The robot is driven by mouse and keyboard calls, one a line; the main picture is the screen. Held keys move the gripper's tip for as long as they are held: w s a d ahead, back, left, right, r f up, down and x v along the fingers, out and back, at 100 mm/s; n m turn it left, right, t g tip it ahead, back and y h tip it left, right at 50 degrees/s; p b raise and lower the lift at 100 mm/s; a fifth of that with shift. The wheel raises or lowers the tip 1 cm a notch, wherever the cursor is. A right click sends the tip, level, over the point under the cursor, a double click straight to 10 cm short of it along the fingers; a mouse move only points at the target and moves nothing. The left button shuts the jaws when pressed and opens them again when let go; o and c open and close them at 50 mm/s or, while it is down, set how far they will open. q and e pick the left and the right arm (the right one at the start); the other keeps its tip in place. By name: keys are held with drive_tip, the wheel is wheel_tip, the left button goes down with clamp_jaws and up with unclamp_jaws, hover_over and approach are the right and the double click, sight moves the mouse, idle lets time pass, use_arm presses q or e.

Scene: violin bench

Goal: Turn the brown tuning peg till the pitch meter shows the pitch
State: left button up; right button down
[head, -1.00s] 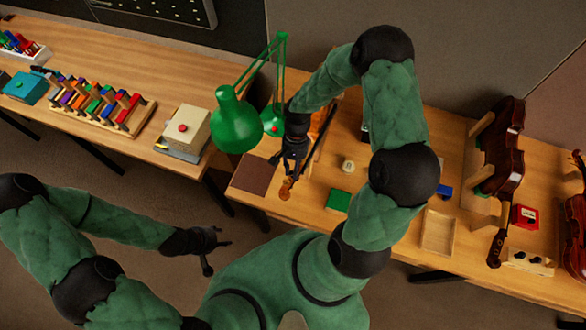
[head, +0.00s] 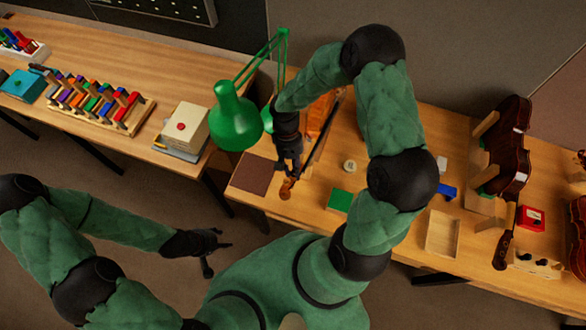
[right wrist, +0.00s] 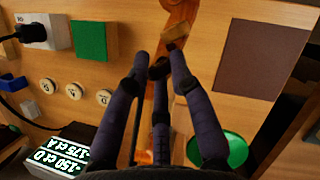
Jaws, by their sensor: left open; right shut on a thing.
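The violin lies on the bench, its orange body (head: 320,115) partly behind my right arm. Its scroll end (head: 287,188) points toward the front edge; the neck end also shows in the right wrist view (right wrist: 182,12). My right gripper (head: 288,172) is over the pegbox, its fingers (right wrist: 160,62) closed on a small brown tuning peg that they mostly hide. The pitch meter (right wrist: 62,152) glows at lower left in the right wrist view, with lines that seem to read -150 ct D and -175 ct A. My left gripper (head: 215,248) is open and empty, off the bench.
A green lamp (head: 235,118) stands left of the violin. A brown mat (head: 252,173) and a green block (head: 340,200) lie on either side of the scroll. A wooden tray (head: 442,233) and another violin (head: 505,150) are further right. Round labelled discs (right wrist: 75,92) lie near the green block.

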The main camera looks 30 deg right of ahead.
drive_tip(key=shift+s+n+h, duration=0.1)
drive_tip(key=shift+n+h, duration=0.2)
drive_tip(key=shift+n, duration=0.3)
drive_tip(key=c, duration=1.1)
unclamp_jaws()
drive_tip(key=v, duration=1.2)
